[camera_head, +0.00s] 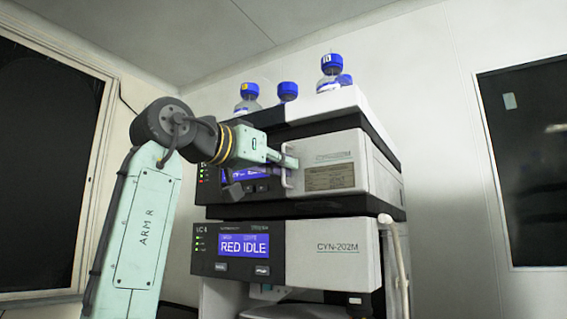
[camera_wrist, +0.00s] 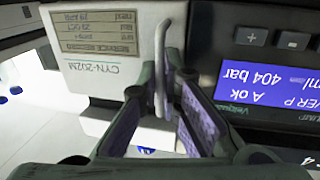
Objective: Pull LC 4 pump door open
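The upper pump module has a white door (camera_head: 345,170) marked CYN-202M, which looks closed, with a vertical bar handle (camera_head: 288,179) at its left edge. In the wrist view the door (camera_wrist: 105,75) and handle (camera_wrist: 160,50) appear upside down. In the head view my gripper (camera_head: 287,161) reaches the handle from the left. The upper display (camera_wrist: 265,75) reads A OK, 404 bar. My arm partly hides the module's number in the head view.
The lower module (camera_head: 330,252) shows RED IDLE on its display (camera_head: 243,246). Blue-capped bottles (camera_head: 330,70) stand in the white tray (camera_head: 325,104) on top. A pale hose (camera_head: 398,260) hangs at the lower right. The space in front of the door looks free.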

